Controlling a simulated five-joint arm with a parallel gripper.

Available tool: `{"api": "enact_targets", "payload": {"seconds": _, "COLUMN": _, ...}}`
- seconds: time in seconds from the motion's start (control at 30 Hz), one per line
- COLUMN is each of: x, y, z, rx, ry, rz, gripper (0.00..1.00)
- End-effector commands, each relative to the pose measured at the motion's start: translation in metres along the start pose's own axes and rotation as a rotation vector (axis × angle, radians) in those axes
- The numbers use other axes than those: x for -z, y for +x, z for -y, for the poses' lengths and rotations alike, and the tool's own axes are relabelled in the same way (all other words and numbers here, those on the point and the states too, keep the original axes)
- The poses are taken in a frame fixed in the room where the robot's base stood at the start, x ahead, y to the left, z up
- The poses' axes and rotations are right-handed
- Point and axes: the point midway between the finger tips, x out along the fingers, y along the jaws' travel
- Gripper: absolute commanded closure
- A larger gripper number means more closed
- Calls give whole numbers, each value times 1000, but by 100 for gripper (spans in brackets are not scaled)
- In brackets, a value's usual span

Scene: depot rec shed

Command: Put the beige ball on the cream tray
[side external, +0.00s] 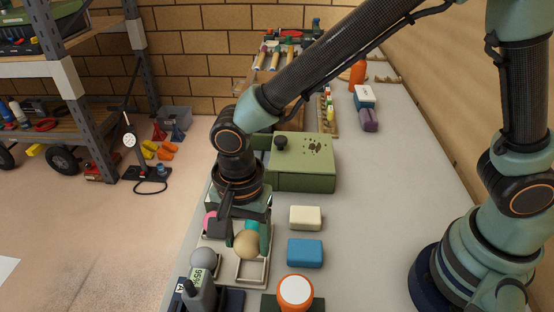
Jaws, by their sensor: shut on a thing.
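The beige ball (247,245) is at the lower left of the side external view, held at the tips of my gripper (244,235). My gripper points down and is shut on the ball. The cream tray (252,285) shows as a pale square rim just below and around the ball in the picture. The ball appears over the tray's far part. I cannot tell whether it touches the tray. My gripper and the ball hide part of the tray's far side.
A grey ball (203,258), a pink item (210,221) and a teal item (252,226) are close by. A cream block (305,217), a blue block (305,252) and an orange-rimmed white-topped container (295,291) stand to the right. A green box (303,172) stands behind.

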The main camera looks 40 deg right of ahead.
Motion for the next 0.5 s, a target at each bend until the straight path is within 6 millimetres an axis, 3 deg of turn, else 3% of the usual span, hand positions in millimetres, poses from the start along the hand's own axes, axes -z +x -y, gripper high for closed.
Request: {"api": "enact_targets", "payload": {"seconds": 0.5, "x": 0, "y": 54, "z": 0, "rx": -1, "ry": 0, "rz": 0, "gripper": 99}}
